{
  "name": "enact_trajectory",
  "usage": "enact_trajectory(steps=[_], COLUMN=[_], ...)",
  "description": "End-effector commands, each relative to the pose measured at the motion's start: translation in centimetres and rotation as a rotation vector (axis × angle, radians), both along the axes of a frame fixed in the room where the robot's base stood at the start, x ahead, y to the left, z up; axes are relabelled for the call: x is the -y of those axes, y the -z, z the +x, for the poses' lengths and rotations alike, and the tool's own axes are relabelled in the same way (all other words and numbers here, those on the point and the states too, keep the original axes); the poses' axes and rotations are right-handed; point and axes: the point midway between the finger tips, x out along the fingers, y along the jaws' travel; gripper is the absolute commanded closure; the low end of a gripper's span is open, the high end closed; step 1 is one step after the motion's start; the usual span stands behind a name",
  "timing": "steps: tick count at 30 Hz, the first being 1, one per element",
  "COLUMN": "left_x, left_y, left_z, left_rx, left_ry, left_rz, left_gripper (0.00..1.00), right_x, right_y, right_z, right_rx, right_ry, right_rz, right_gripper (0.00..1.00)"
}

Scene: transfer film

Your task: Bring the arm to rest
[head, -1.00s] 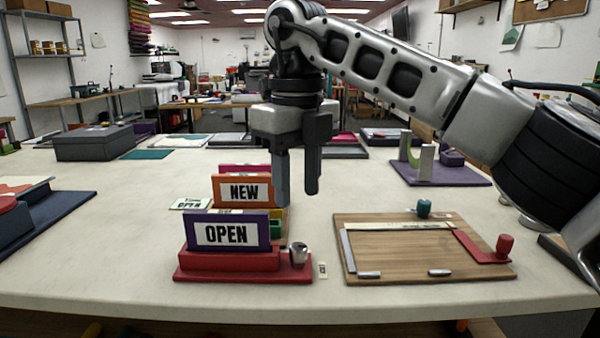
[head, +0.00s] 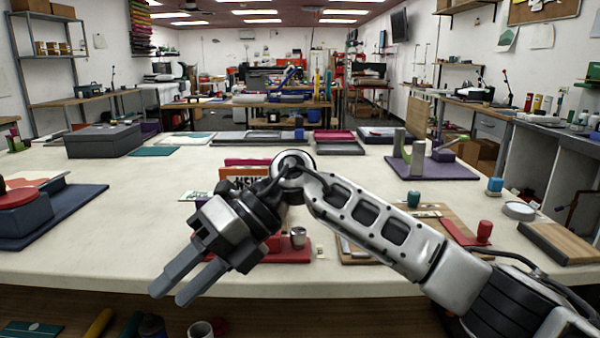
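My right arm comes in from the lower right and bends at a joint near the middle of the table. My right gripper (head: 180,288) points down and to the left, in front of the table's front edge. Its two fingers are parallel with a gap between them, and nothing shows between them. My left gripper is not in view. The arm hides most of the sign holders behind it. The red base (head: 270,250) with a small metal cup (head: 298,237) shows behind the gripper. An orange sign (head: 232,174) shows partly above it.
The white table (head: 110,240) has clear room at left. A wooden board (head: 352,257) lies partly under the arm. A purple base (head: 428,169) stands behind at right. A grey box (head: 103,141) and a dark blue base (head: 70,212) are at left. A lower shelf holds several items.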

Motion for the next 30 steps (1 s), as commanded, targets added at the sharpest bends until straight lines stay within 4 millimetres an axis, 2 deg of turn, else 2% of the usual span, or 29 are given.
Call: enact_trajectory(steps=[1,3,6,8,10,13,17,20,21,23,24,27,30], left_x=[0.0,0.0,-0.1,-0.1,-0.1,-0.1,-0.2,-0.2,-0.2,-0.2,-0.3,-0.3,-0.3], left_y=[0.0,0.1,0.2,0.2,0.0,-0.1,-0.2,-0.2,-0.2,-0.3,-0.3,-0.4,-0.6], left_z=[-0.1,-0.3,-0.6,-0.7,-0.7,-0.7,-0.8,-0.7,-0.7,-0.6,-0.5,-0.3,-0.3], left_rx=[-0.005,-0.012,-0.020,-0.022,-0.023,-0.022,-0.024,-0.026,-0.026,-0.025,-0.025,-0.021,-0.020], left_ry=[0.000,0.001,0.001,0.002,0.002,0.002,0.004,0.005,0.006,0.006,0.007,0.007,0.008], left_rz=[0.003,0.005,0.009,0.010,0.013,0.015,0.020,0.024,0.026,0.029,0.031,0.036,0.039], left_gripper=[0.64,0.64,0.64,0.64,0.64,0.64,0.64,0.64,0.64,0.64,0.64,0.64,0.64], right_x=[-1.0,-2.0,-1.9,-1.0,0.7,4.2,9.9,14.6,16.4,18.9,20.5,23.7,25.9], right_y=[0.1,-0.8,-2.2,-2.8,-2.7,-0.9,4.2,9.9,12.3,15.9,18.2,23.0,26.2], right_z=[-1.3,-2.4,-2.3,-1.5,0.0,2.3,4.6,4.5,3.9,2.5,1.3,-2.4,-6.2], right_rx=[-0.110,-0.266,-0.497,-0.639,-0.805,-1.043,-1.342,-1.565,-1.646,-1.762,-1.834,-1.984,-2.096], right_ry=[0.021,0.083,0.216,0.318,0.454,0.679,1.012,1.291,1.401,1.564,1.668,1.899,2.076], right_rz=[0.128,0.315,0.557,0.687,0.818,0.966,1.088,1.119,1.117,1.095,1.072,0.990,0.896], right_gripper=[0.61,0.61,0.61,0.61,0.61,0.61,0.61,0.61,0.61,0.61,0.61,0.61,0.61])
